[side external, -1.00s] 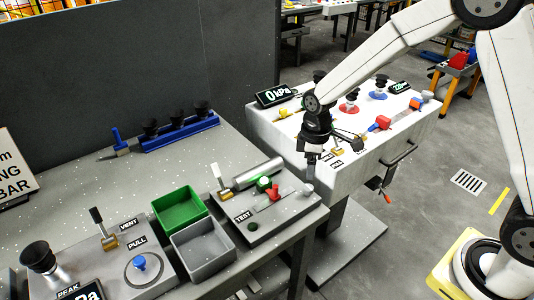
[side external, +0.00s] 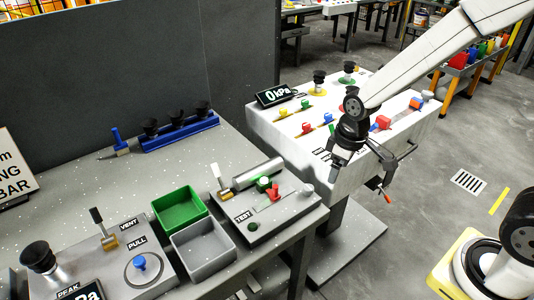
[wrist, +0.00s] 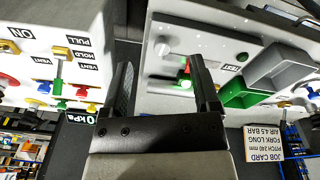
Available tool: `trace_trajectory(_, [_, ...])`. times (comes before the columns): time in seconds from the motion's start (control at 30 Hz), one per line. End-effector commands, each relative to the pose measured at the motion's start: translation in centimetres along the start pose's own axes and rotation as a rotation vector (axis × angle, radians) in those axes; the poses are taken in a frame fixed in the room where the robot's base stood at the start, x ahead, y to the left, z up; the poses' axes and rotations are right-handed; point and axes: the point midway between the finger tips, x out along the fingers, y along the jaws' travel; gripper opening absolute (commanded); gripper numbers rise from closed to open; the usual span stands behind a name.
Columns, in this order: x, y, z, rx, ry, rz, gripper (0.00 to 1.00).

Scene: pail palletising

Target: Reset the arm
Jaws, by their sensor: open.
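My gripper (side external: 362,165) hangs in front of the white bench on the right side of the side external view, near its front edge. Its two fingers are spread and nothing is between them. My forearm runs up and right from the wrist and covers part of the bench top.
The white bench (side external: 275,130) carries coloured valves and a 0 kPa display (side external: 277,95). The grey table (side external: 110,190) holds a green bin (side external: 178,222), a grey bin (side external: 203,265), a test plate (side external: 245,232) and a blue rack (side external: 180,138).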

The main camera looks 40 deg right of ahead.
Motion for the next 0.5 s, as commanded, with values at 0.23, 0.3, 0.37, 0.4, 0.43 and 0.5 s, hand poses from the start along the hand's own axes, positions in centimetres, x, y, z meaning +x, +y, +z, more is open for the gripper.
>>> trace_trajectory(0.23, [-1.4,-0.9,4.8,0.233,0.076,0.019,0.79])
trace_trajectory(0.3, [-1.5,-1.1,5.7,0.278,0.089,0.02,0.79])
trace_trajectory(0.37, [-1.6,-1.2,6.2,0.305,0.098,0.021,0.79])
trace_trajectory(0.4, [-1.6,-1.3,6.5,0.319,0.102,0.022,0.79])
trace_trajectory(0.43, [-1.6,-1.3,6.7,0.326,0.105,0.022,0.79])
trace_trajectory(0.5, [-1.6,-1.4,6.9,0.337,0.108,0.022,0.79])
